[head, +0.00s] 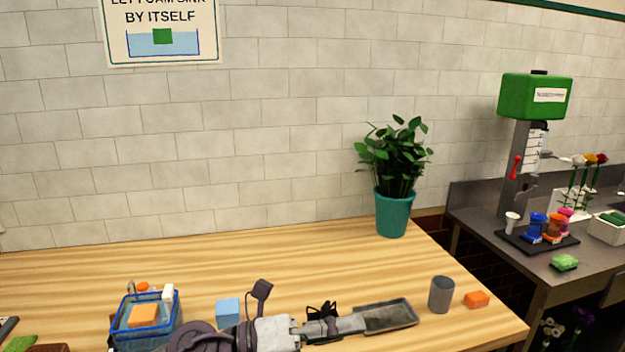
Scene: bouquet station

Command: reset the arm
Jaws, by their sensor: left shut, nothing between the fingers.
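My left arm reaches in along the bottom edge of the head view. Its gripper (343,325) points right, low over the wooden table (250,265). The fingers are shut with nothing between them. The fingertips end beside a shallow grey tray (388,316) and overlap its left end in this view; I cannot tell whether they touch it. My right gripper is not in view.
A blue container (127,335) with an orange block (143,316) and a light blue block (228,312) are left of the gripper. A potted plant (393,212) stands behind. The table's middle is clear.

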